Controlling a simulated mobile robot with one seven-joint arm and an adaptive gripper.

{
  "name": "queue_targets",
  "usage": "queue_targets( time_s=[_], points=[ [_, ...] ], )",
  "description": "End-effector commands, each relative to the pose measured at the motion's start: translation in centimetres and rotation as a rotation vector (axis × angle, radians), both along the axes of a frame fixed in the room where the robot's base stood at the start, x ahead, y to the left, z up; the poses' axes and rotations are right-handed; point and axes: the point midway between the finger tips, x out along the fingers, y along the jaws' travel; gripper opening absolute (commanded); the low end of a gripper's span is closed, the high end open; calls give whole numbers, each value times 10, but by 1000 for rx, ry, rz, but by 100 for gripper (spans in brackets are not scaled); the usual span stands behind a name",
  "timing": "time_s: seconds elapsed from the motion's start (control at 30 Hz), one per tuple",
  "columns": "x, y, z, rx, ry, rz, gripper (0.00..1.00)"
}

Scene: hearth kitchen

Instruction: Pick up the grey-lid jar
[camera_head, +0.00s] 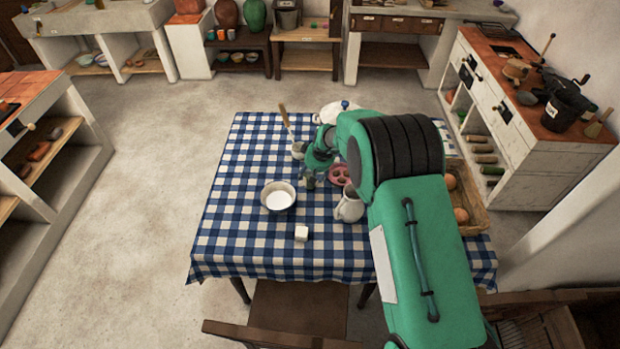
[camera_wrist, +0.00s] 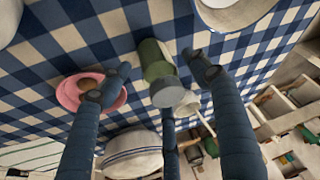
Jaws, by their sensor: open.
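The grey-lid jar has a green body and a flat grey lid (camera_wrist: 166,92). In the wrist view it is near the middle, over the blue-and-white checked cloth. My gripper (camera_wrist: 160,72) is open, with blue-grey fingers on both sides of the jar and a third finger below it in the picture. I see gaps between the side fingers and the jar, and it is not held. In the head view my arm reaches over the table (camera_head: 235,240) and largely hides this spot.
A pink dish (camera_wrist: 70,98) lies beside my left finger. A basket (camera_head: 474,222) with eggs is at right. The table's front left is clear.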

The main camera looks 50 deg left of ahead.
Motion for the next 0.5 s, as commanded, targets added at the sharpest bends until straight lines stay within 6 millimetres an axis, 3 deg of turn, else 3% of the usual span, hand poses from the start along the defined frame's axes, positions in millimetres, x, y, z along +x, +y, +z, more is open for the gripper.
queue_targets(
  time_s=[0.27,0.5],
  points=[
    [3,9,-26,-1,0,0,62],
    [4,13,-32,0,0,0,62]
  ],
)
